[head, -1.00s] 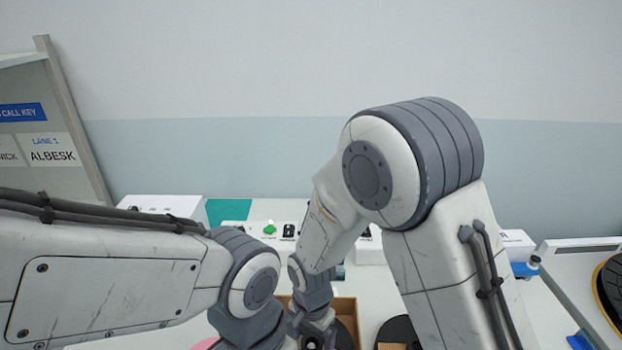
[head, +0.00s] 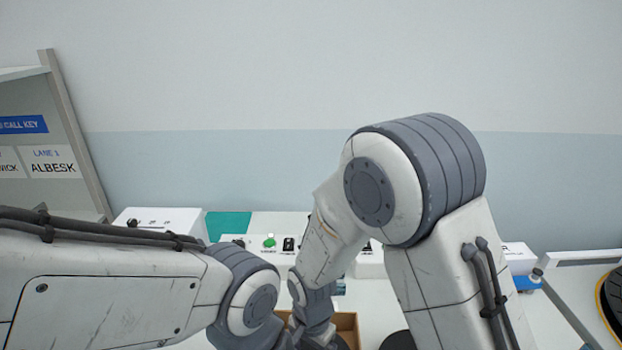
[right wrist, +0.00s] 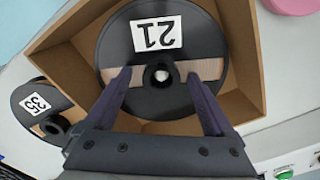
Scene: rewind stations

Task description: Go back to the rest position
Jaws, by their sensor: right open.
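My right gripper (right wrist: 160,90) is open in the right wrist view, its two dark fingers apart above a black reel labelled 21 (right wrist: 204,40). The reel lies in a brown open box (right wrist: 246,88), and the fingertips show on either side of its hub. I cannot tell whether they touch it. In the head view both my arms reach toward the table in front of me. The right gripper's jaws are hidden there, and my left gripper is below the picture edge.
A second reel labelled 35 (right wrist: 40,100) lies beside the box. A green button (head: 269,243) is on a white panel at the table's back. A white box (head: 160,220) stands left of it. A signboard (head: 50,145) reading ALBESK stands at far left.

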